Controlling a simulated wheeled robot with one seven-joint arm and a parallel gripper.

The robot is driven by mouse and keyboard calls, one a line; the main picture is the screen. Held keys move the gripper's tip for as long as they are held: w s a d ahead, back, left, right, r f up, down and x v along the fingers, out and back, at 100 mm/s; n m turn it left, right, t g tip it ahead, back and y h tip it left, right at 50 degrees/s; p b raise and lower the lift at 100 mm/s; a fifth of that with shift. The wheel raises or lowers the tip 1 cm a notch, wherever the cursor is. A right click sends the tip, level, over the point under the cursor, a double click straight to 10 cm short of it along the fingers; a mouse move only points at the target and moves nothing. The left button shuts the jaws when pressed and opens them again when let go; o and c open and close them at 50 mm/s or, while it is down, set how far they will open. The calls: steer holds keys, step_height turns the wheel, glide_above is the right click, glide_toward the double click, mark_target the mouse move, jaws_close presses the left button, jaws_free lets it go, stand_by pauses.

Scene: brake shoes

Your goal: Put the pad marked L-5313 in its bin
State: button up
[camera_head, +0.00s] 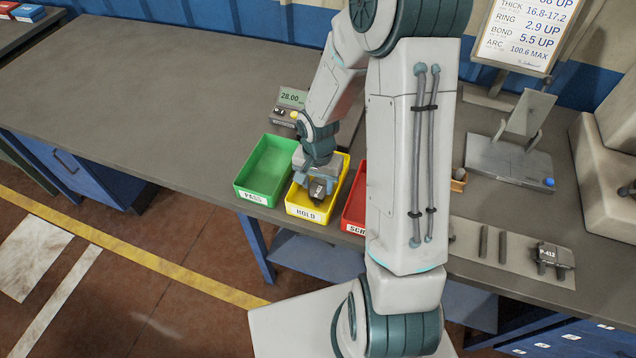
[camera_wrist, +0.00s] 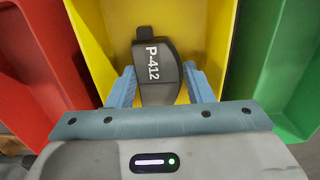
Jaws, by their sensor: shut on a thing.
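My gripper (camera_head: 316,178) is inside the yellow bin marked HOLD (camera_head: 307,214), pointing down. In the wrist view its blue fingers (camera_wrist: 159,88) are shut on a dark grey pad (camera_wrist: 158,62) that reads P-412. The held pad shows small and dark in the head view (camera_head: 318,192). I cannot tell whether it touches the bin floor. Another dark pad (camera_head: 553,256) lies on the strip at the right and also seems to read P-412. I see no L-5313 marking.
A green bin (camera_head: 262,195) stands left of the yellow one, its label partly legible. A red bin (camera_head: 354,222), label starting SCR, is partly hidden by my arm. A gauge (camera_head: 291,98) reads 28.00. A limits sign (camera_head: 522,35) stands behind. The table's left is clear.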

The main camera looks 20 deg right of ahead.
mark_target(318, 186)
steer(key=shift+f, duration=0.3)
steer(key=shift+f, duration=0.15)
steer(key=o, duration=1)
step_height(318, 186, up, 12)
steer(key=s+r+n+t, duration=0.3)
steer(key=s+r+n, duration=0.4)
steer(key=s+r, duration=0.5)
steer(key=shift+s, duration=1.25)
